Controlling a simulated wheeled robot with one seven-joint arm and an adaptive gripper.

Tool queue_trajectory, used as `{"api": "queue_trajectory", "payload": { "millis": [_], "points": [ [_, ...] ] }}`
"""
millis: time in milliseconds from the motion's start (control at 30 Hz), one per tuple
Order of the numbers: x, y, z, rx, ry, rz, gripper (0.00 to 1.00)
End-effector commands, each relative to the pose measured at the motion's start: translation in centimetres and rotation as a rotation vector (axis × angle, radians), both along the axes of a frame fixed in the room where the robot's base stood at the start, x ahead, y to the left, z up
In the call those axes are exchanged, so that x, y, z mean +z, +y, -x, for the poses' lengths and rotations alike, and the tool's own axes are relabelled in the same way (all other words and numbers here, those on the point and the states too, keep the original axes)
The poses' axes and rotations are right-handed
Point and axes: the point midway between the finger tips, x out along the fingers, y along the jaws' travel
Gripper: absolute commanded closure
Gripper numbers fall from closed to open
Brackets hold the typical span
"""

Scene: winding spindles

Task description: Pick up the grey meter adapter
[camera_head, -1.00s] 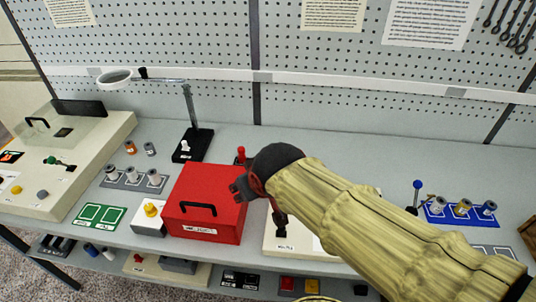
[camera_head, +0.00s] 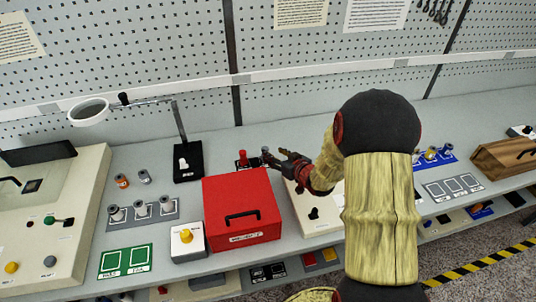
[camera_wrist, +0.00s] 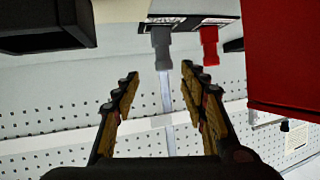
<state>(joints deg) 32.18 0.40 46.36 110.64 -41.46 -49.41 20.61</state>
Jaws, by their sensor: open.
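The grey meter adapter (camera_wrist: 161,43) is a small grey plug beside a matching red one (camera_wrist: 209,45) in the wrist view, on a black-and-white base. In the head view the grey adapter (camera_head: 265,151) shows only in small part at my fingertips, behind the red box. My gripper (camera_head: 279,160) is low over the bench, pointing left. In the wrist view my gripper (camera_wrist: 159,76) is open and empty. Its fingers point toward the grey adapter, which lies ahead of the gap between the fingertips. The red plug lies ahead of the right finger. Contact is not visible.
The red box (camera_head: 240,202) stands close in front of the adapters and fills the right of the wrist view (camera_wrist: 287,50). A black lamp stand (camera_head: 188,162) is to the left. A dark block (camera_wrist: 45,25) shows upper left in the wrist view. The pegboard (camera_head: 300,100) rises behind.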

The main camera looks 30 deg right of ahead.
Motion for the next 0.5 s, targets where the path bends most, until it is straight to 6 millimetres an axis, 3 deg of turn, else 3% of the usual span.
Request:
{"api": "queue_trajectory", "payload": {
  "millis": [500],
  "points": [
    [-2.2,0.8,-5.9,0.0,0.0,0.002,0.57]
  ]
}}
